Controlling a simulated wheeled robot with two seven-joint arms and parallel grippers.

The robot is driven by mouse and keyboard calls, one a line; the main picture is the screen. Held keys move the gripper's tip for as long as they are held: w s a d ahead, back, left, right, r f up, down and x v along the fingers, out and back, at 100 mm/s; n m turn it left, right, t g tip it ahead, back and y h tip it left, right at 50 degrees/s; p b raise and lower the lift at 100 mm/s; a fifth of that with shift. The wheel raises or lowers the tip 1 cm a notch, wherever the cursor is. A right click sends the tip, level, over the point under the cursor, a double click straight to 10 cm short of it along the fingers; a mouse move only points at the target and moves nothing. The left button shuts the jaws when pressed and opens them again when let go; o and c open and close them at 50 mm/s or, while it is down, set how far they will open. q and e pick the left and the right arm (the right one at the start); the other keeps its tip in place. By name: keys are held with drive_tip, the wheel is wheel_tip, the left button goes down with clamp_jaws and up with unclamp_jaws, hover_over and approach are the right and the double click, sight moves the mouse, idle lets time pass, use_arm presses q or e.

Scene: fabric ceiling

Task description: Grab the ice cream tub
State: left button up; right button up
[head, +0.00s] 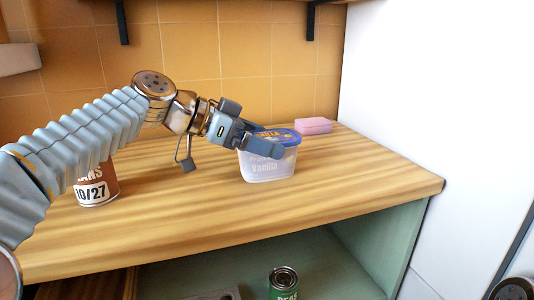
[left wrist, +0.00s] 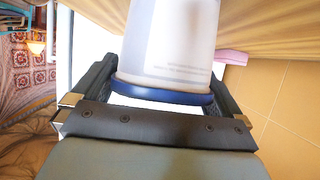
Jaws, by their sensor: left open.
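The ice cream tub (head: 268,165) is a translucent white tub with a blue lid, marked Vanilla, standing upright on the wooden counter. My left gripper (head: 268,143) is at the tub's lid, coming from the left, with one finger across the near side of the lid. In the left wrist view the tub (left wrist: 170,45) lies between the two open fingers of the gripper (left wrist: 165,90), its blue lid close to the palm. The frames do not show clearly whether either finger touches it. My right gripper is not in view.
A pink block (head: 313,126) lies behind the tub. A green can (head: 284,284) is on the shelf below. A white wall bounds the right.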

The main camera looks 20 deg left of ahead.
use_arm(q)
drive_tip(key=shift+c, duration=0.2)
drive_tip(key=c, duration=0.9)
drive_tip(key=shift+o, duration=0.2)
drive_tip(key=shift+r, duration=0.1)
